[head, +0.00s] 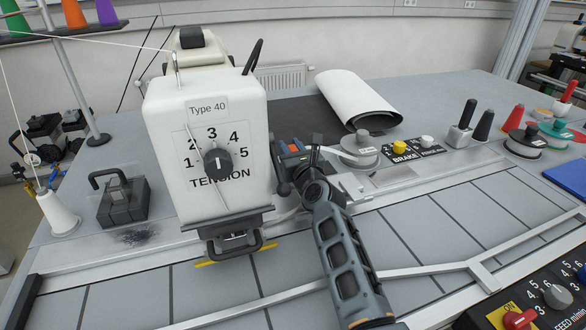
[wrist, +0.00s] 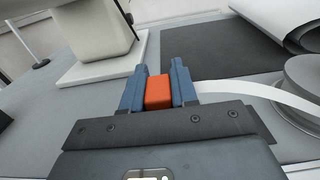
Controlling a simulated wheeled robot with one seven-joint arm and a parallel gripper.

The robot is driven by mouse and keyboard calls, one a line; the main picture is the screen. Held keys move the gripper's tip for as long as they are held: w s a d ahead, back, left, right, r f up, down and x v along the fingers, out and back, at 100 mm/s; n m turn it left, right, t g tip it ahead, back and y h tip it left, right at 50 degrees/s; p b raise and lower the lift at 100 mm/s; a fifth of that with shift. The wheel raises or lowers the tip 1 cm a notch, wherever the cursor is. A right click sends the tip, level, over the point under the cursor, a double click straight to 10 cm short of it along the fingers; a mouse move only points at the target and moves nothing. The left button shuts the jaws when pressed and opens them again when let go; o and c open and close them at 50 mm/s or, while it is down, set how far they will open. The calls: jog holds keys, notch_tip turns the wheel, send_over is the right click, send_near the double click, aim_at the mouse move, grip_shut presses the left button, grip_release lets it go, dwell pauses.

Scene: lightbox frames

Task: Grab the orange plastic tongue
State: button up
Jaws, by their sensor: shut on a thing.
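The orange plastic tongue (wrist: 158,84) shows in the wrist view as a small orange block between the two blue fingers of my gripper (wrist: 158,88). The fingers are shut on it, one on each side. In the head view my gripper (head: 291,158) is just right of the white machine head marked Type 40, and a small bit of orange (head: 294,147) shows at it. My wrist and arm hide much of the area around it. A white strip (wrist: 262,90) runs from beside the right finger toward a grey reel (wrist: 304,85).
The white machine head (head: 207,150) with its tension dial stands close on the left. The grey reel also shows in the head view (head: 360,150), right of my gripper, near the brake buttons (head: 400,147). A rolled white sheet (head: 352,98) lies behind on a dark mat.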

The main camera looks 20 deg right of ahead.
grip_shut()
jog(key=shift+r, duration=0.15)
